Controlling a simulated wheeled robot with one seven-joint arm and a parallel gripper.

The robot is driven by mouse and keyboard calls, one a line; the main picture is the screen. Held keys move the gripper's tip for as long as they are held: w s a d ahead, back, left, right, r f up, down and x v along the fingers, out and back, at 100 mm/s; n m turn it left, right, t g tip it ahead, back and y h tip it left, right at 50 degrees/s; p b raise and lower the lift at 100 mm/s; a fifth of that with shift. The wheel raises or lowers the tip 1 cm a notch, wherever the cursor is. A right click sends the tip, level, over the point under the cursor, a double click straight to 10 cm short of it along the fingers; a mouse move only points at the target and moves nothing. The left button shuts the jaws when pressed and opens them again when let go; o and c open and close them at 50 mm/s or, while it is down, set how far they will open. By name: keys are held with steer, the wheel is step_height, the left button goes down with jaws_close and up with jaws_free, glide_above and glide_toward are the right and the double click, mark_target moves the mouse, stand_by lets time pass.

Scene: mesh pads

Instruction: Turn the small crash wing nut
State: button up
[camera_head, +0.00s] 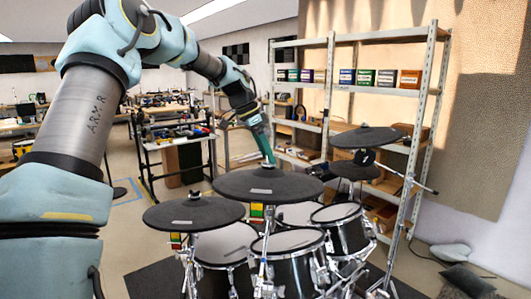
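A drum kit with several dark pad cymbals stands ahead of me. My gripper (270,161) points down at the centre of the middle cymbal (236,187), where its wing nut would sit. The fingertips are tiny here and cover that spot, so I cannot tell whether they touch or grip a nut. The left cymbal (180,217) has a small nut (193,196) standing on its centre. The right, higher cymbal (350,140) has a small nut (365,126) on top. I cannot tell from this view which cymbal is the small crash.
Drums (290,268) and stands crowd below the cymbals. A lower pad (352,172) sits under the right cymbal. A metal shelf (330,90) with small boxes stands behind. A workbench (178,140) is at the back left. Dark cushions (466,280) lie at the right.

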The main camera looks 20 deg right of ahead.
jaws_close()
stand_by(0.4)
steer(key=shift+b, duration=0.3)
steer(key=n+b, duration=0.1)
steer(key=n+t+b, duration=0.1)
steer(key=n, duration=0.1)
steer(key=shift+s+f, duration=0.1)
steer(key=shift+s, duration=0.1)
steer(key=n+t+b, duration=0.1)
steer(key=n, duration=0.2)
steer(key=shift+s+d+n+t+y+b, duration=0.1)
steer(key=shift+n+t+y+b, duration=0.2)
steer(key=shift+t+b, duration=0.1)
steer(key=n, duration=0.2)
steer(key=n+t+y, duration=0.1)
steer(key=n, duration=0.2)
steer(key=shift+s+d+t+y+b, duration=0.15)
steer(key=shift+t+y+b, duration=0.15)
steer(key=shift+b, duration=0.1)
steer(key=shift+n+t+y, duration=0.3)
steer(key=shift+n+y, duration=0.2)
steer(key=shift+n, duration=1)
